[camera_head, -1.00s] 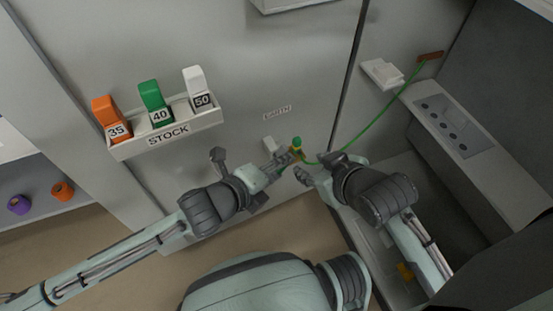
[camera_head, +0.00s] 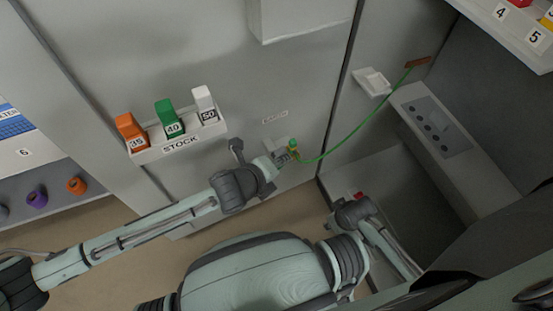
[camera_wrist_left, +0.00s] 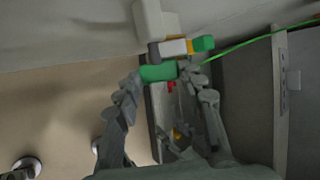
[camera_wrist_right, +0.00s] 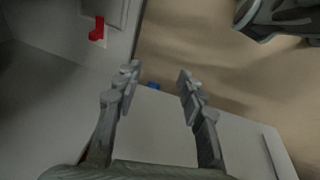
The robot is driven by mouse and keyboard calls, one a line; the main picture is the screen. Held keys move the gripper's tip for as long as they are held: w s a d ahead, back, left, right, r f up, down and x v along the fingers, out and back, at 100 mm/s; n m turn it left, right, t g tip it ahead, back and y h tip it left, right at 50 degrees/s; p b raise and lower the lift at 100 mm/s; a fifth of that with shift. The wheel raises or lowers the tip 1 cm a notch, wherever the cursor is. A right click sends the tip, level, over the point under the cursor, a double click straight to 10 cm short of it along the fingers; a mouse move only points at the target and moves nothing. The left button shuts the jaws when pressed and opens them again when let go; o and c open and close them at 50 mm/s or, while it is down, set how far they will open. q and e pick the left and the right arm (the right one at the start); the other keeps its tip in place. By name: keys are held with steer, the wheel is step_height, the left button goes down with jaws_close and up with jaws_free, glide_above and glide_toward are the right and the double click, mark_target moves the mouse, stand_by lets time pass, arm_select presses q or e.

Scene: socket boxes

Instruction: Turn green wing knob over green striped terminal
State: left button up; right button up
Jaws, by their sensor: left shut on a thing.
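A green knob (camera_wrist_left: 158,72) lies between the fingertips of my left gripper (camera_wrist_left: 166,80), which is shut on it. Beside it in the left wrist view is a bar with white, yellow and green parts (camera_wrist_left: 203,44), close to a white wall block (camera_wrist_left: 150,22). In the head view a small green and yellow piece (camera_head: 292,146) shows at the tip of my left gripper (camera_head: 282,157); its stripes are too small to tell. A green cable (camera_head: 352,133) runs from there. My right gripper (camera_wrist_right: 158,74) is open and empty, away from the knob.
A STOCK rack (camera_head: 180,143) with orange, green and white pieces hangs left on the grey wall. A white bracket (camera_head: 372,82) and a sloped panel (camera_head: 440,125) stand right. A red part (camera_wrist_right: 97,29) shows in the right wrist view. Floor lies below.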

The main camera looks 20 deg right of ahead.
arm_select(q)
steer(key=shift+d+r+m+g+y+p, duration=0.15)
steer(key=shift+d+m+g+y, duration=0.1)
steer(key=shift+y, duration=0.7)
steer(key=shift+d+r+m+g+y+p, duration=0.1)
steer(key=shift+d+m+g+y, duration=0.1)
steer(key=shift+y, duration=0.8)
steer(key=shift+d+r+m+g+y+p, duration=0.15)
steer(key=shift+d+m+y, duration=0.1)
steer(key=shift+y, duration=0.7)
arm_select(e)
steer(key=shift+s+d+f, duration=0.1)
steer(key=shift+s+f, duration=0.25)
steer(key=shift+f, duration=0.3)
steer(key=shift+s+d+f, duration=0.1)
steer(key=shift+s+f, duration=0.3)
steer(key=shift+f, duration=0.25)
steer(key=shift+s+f, duration=0.35)
steer(key=shift+f, duration=0.3)
arm_select(q)
steer(key=o, duration=0.9)
steer(key=shift+r, duration=0.1)
steer(key=shift+o, duration=1.3)
steer(key=shift+a, duration=0.1)
arm_select(e)
steer(key=shift+s, duration=0.1)
